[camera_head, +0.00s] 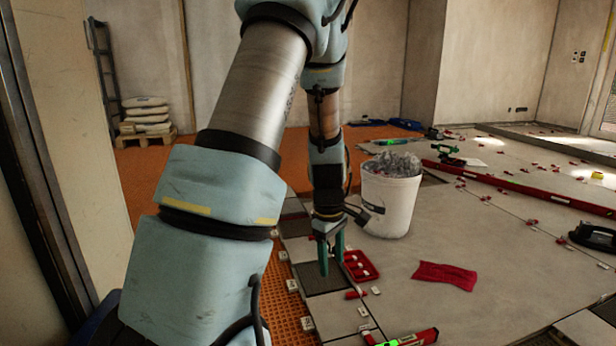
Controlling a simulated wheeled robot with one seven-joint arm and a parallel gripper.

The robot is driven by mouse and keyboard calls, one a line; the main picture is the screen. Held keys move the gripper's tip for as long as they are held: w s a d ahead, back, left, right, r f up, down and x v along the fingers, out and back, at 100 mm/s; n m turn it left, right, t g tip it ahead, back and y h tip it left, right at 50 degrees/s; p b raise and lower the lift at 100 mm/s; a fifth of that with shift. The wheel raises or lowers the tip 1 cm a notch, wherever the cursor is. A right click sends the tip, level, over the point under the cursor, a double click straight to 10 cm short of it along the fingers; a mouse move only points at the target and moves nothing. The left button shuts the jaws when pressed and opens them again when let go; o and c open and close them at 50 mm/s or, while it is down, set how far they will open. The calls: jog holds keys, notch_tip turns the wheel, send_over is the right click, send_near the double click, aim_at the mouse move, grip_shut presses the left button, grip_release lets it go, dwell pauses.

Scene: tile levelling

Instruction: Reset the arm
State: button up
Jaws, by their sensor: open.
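My arm reaches from the lower left up and over, then down to the floor in the head view. My gripper (331,254) points down above a dark grey square tile (322,280) near the edge of the tiled floor. Its green fingers are apart, with nothing seen between them. I cannot tell the exact gap between the fingertips and the tile.
A red tray (361,266) lies just right of my gripper. A white bucket (388,208) stands behind it. A red cloth (445,275), a red level (520,187) and a green-lit tool (408,340) lie on the tiles. Orange matting (284,307) borders them.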

jog(key=s+a+r+m+t+p, duration=0.1)
jog(key=s+a+r+m+p, duration=0.3)
jog(key=s+a+r+m, duration=0.85)
notch_tip(320, 180, up, 39)
jog(key=w+n+p, duration=0.1)
jog(key=w+p, duration=0.1)
jog(key=p, duration=3.5)
jog(key=shift+f+n+y, duration=0.15)
jog(key=shift+n+y, duration=0.2)
jog(key=shift+y, duration=0.05)
